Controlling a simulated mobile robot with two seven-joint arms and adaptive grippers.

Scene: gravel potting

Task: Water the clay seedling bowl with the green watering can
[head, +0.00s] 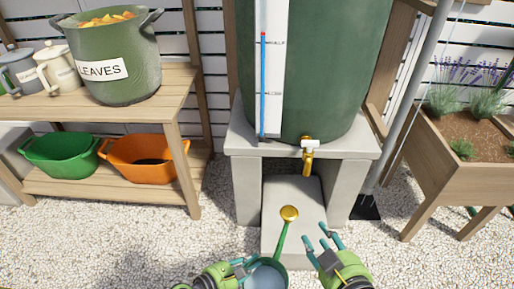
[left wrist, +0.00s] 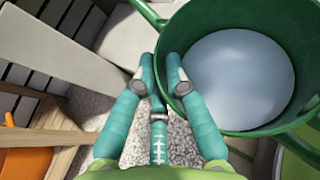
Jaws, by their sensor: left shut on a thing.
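The green watering can (head: 283,240) is at the bottom centre of the head view, in front of the low stone step, its brass rose (head: 289,213) pointing away from me. In the left wrist view the can (left wrist: 178,30) is at the right, with a pale, water-like surface inside. My left gripper (head: 246,267) is shut on the can at its left side; its fingers (left wrist: 161,65) are at the rim. My right gripper (head: 325,238) is open and empty, just right of the can. I see no clay seedling bowl in either view.
A green water barrel (head: 350,60) with a brass tap (head: 308,160) stands on a stone stand (head: 245,180). A wooden shelf (head: 185,85) with a leaf pot, jugs and tubs is at left. A wooden planter (head: 450,150) is at right. Gravel lies between.

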